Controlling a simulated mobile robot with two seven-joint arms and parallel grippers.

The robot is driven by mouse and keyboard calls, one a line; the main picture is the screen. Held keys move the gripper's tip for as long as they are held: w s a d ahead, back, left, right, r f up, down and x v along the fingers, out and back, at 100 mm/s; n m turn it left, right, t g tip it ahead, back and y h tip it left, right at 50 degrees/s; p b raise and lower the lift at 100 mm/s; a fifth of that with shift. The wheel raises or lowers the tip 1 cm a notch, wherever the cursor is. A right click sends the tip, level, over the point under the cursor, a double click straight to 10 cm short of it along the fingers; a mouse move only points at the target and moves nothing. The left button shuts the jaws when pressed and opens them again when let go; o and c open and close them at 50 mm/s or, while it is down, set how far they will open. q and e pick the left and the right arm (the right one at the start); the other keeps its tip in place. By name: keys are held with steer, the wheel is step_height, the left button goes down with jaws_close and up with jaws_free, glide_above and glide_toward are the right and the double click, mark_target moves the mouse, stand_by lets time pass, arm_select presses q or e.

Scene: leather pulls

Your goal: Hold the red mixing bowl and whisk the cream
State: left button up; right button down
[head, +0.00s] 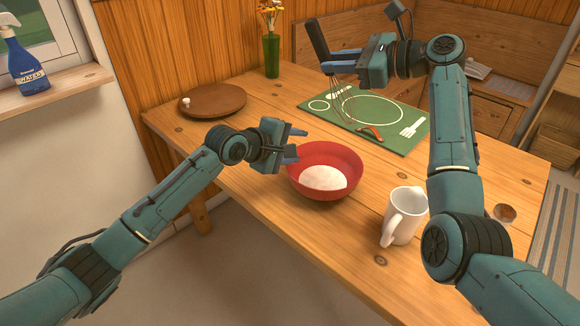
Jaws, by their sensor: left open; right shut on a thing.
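The red mixing bowl (345,160) stands upright on the wooden table with white cream (323,178) in its bottom. My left gripper (297,146) is open at the bowl's left side, its blue fingers close to the rim. I cannot tell whether they touch it. My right gripper (335,62) is shut on the whisk (317,40) by its dark handle. The whisk's wire loops (343,104) hang down above the green mat, behind the bowl and apart from it. Part of the whisk is hidden by the gripper.
A white jug (405,215) stands right of the bowl, near my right arm. The green mat (410,146) carries a red-handled tool (370,131). A round wooden board (214,98) and a green vase (271,55) stand farther back. The table (240,130) is clear behind my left gripper.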

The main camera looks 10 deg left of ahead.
mark_target(304, 190)
arm_select(q)
steer(key=s+d+g, duration=0.1)
steer(key=s+d+g+y, duration=0.1)
steer(key=g, duration=0.1)
steer(key=shift+s+d+y, duration=0.15)
steer(key=shift+s+y, duration=0.15)
steer(key=shift+s, duration=0.1)
steer(key=f+y, duration=0.1)
steer(key=f, duration=0.3)
steer(key=f+g+y, duration=0.1)
steer(key=f, duration=0.3)
steer(key=w+f+g+y, duration=0.1)
steer(key=f, duration=0.3)
steer(key=shift+d, duration=0.25)
steer(key=shift+c, duration=0.6)
jaws_close()
